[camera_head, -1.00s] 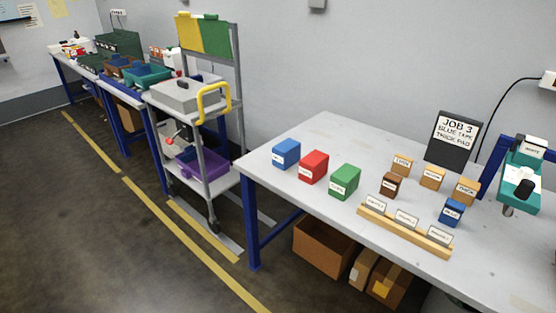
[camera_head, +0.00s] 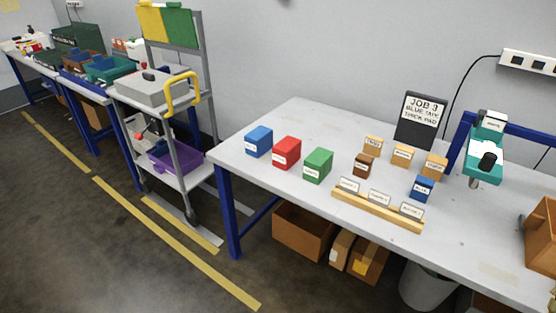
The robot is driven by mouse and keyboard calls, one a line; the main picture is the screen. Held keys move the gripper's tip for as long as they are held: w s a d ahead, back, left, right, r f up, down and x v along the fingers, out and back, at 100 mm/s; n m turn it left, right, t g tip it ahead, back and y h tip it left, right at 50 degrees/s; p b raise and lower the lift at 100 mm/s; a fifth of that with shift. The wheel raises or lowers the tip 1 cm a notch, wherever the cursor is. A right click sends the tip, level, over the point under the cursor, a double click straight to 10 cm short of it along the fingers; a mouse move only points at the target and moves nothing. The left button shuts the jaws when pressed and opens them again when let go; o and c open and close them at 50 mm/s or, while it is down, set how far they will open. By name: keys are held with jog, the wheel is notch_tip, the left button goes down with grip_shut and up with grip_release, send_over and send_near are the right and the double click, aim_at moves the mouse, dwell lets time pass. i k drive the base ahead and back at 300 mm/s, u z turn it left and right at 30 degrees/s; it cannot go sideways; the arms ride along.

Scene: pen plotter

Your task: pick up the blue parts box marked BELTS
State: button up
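A blue box (camera_head: 258,141) with a small white label stands on the left part of the grey table (camera_head: 300,114). Its label is too small to read. A red box (camera_head: 286,152) and a green box (camera_head: 318,165) stand to its right in a slanting row, with gaps between them. A smaller blue block (camera_head: 421,188) with a label stands farther right, behind a wooden card rack. My gripper is not in view.
A wooden rack (camera_head: 376,212) with white cards, several small labelled blocks and a black sign (camera_head: 421,120) stand on the table. A teal device (camera_head: 487,145) is at the right. A grey cart (camera_head: 155,90) stands left of the table. Open floor lies in front at left.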

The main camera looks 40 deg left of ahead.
aim_at(258, 141)
jog(key=u, duration=1.05)
jog(key=i, duration=0.6)
jog(key=u, duration=0.15)
